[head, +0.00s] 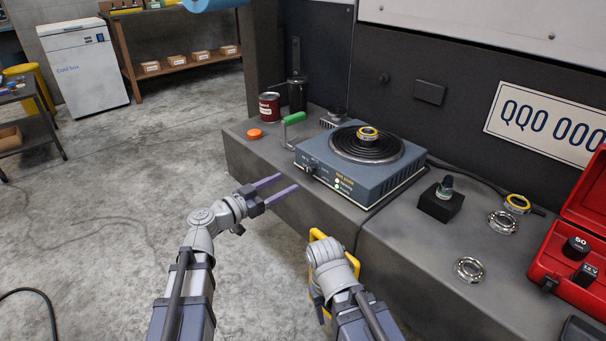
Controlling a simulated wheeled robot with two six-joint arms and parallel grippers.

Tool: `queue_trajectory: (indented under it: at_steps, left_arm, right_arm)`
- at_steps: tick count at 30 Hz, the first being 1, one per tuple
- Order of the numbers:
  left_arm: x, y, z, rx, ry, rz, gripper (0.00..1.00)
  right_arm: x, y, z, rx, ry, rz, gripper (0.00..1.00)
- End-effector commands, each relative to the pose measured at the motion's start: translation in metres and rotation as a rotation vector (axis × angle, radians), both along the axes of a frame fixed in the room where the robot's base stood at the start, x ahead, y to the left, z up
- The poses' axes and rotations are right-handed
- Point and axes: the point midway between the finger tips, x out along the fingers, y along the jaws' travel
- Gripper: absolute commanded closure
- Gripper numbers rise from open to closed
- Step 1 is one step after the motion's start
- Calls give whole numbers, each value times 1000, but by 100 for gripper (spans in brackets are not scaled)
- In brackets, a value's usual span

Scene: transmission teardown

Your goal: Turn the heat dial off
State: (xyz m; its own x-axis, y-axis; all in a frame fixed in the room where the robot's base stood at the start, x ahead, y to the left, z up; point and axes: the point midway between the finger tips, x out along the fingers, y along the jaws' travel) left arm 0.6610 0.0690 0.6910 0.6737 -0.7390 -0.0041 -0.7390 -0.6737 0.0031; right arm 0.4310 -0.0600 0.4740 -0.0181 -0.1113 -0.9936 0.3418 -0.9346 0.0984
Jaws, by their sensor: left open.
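A white and a green spot show to the right of the dial. My left gripper (288,183) is open and empty, its purple fingers pointing at the front face, just short of and below the dial. My right arm's wrist is low in the middle, beside a yellow handle-like frame (357,264); its fingers are hidden.
A green-handled tool (294,118), an orange cap (254,134) and a red can (269,107) stand left of the hot plate.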

Motion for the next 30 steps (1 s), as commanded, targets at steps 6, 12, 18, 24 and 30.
queue_trajectory:
  at_steps: [6,12,18,24,30]
  left_arm:
    - [5,-4,1,-1,-8,1,31]
    - [25,-26,1,-1,-6,-3,31]
    - [44,-46,1,-1,-5,-1,31]
    - [52,-56,1,-1,-5,0,31]
    - [53,-58,1,-1,-5,1,31]
  right_arm:
    - [0,0,0,0,0,0,50]
    - [0,0,0,0,0,0,50]
    - [0,0,0,0,0,0,50]
    - [0,0,0,0,0,0,50]
    - [0,0,0,0,0,0,50]
